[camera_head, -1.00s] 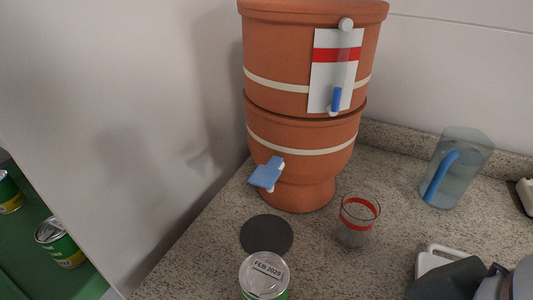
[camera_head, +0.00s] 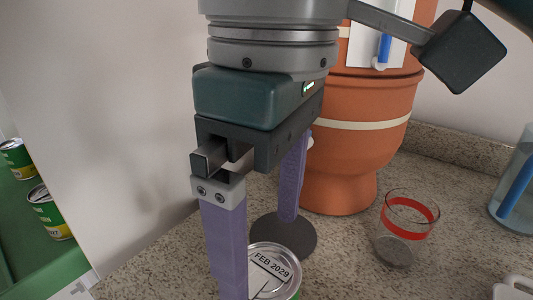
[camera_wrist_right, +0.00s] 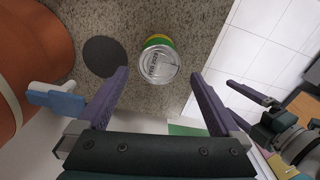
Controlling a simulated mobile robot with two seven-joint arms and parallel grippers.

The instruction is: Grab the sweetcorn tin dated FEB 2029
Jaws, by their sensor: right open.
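The tin marked FEB 2029 (camera_head: 274,270) stands upright on the speckled counter, its silver lid up. Its lower part is cut off by the head view's bottom edge. In the right wrist view the tin (camera_wrist_right: 158,62) shows a green and yellow side. My right gripper (camera_head: 260,258) is open, its purple fingers pointing down, one on the near left and one behind the tin as seen from the head. In the right wrist view the tin lies ahead between the fingertips (camera_wrist_right: 159,73). My left gripper (camera_wrist_right: 238,104) shows at the right of that view, fingers apart and empty.
A clay water filter (camera_head: 350,160) with a blue tap (camera_wrist_right: 55,102) stands close behind. A dark round mat (camera_head: 290,238) lies by the tin. A red-banded glass (camera_head: 408,215) and a jug (camera_head: 515,180) stand right. Two more tins (camera_head: 17,158) (camera_head: 48,212) stand left on green.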

